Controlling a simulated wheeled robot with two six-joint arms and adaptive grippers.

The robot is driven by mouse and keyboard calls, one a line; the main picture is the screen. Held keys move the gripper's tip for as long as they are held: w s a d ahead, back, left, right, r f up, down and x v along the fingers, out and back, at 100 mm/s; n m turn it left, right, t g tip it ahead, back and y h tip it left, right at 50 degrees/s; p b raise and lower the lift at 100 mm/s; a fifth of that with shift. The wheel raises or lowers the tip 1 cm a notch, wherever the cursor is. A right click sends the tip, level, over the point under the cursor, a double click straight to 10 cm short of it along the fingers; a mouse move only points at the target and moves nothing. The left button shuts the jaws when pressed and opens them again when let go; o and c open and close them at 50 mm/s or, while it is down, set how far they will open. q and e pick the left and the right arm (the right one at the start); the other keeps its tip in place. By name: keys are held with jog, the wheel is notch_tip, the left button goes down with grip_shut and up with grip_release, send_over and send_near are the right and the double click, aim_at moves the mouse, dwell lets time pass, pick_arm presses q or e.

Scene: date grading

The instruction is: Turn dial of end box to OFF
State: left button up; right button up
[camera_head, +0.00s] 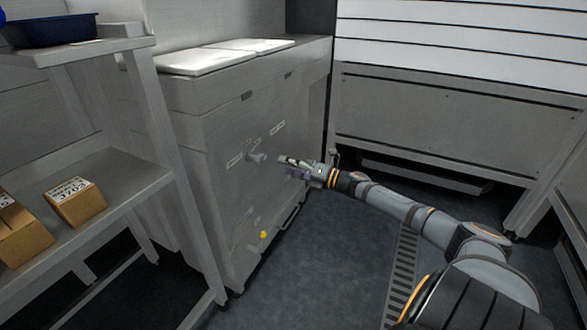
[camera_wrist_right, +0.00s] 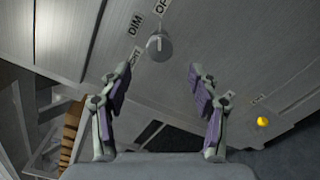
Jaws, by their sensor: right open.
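The end box (camera_head: 210,130) is a grey cabinet at the left centre of the head view. Its dial (camera_head: 257,157) is a small grey knob on the front face, with white labels around it. In the right wrist view the dial (camera_wrist_right: 160,50) shows beyond the fingertips, between them. The DIM label (camera_wrist_right: 135,25) is readable there, and a label starting with "OF" (camera_wrist_right: 161,6) is cut by the top edge. I cannot tell surely which label the dial points to. My right gripper (camera_head: 283,165) is open and empty, short of the dial and apart from it. My left gripper is out of view.
A yellow knob (camera_head: 263,235) sits low on the cabinet front. White lids (camera_head: 205,60) lie on its top. A shelf rack (camera_head: 125,160) with cardboard boxes (camera_head: 75,203) and a blue tray (camera_head: 50,33) stands at the left. The floor in front of the cabinet is clear.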

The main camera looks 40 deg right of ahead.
jog(key=shift+v, duration=0.85)
